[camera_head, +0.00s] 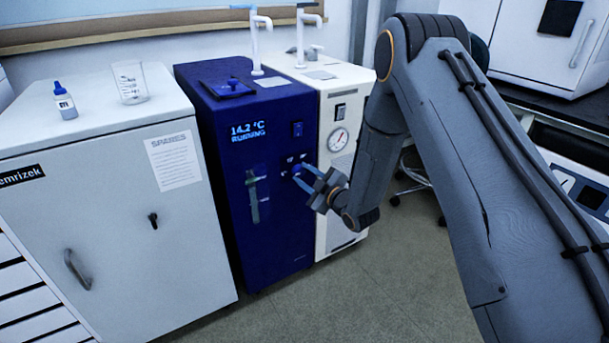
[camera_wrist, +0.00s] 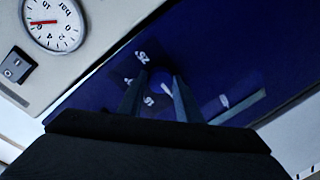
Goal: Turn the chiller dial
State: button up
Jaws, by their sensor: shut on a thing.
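The chiller is a dark blue cabinet (camera_head: 255,130) in the middle of the head view. Its lit display (camera_head: 248,131) reads 14.2 °C RUNNING. The dial (camera_head: 296,169) is a small blue knob on the right of its front face, with small white numbers around it. My gripper (camera_head: 301,176) reaches it from the right, fingers shut on the dial. In the wrist view the dial (camera_wrist: 163,78) shows between my two fingertips (camera_wrist: 158,88), with a white pointer line and marks near it. The fingers hide part of the dial.
A white unit with a pressure gauge (camera_head: 338,139) stands against the chiller's right side. A pale cabinet (camera_head: 110,190) stands at left, with a beaker (camera_head: 131,82) and a bottle (camera_head: 65,101) on top. A level tube (camera_head: 252,196) is on the chiller front. Open floor (camera_head: 380,270) lies in front.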

dwell(0.4)
jog(key=o, duration=1)
jog(key=shift+o, duration=0.2)
jog(key=p+v, duration=0.1)
jog(key=v, duration=0.6)
jog(key=shift+s+d, duration=0.2)
jog(key=shift+s, duration=0.15)
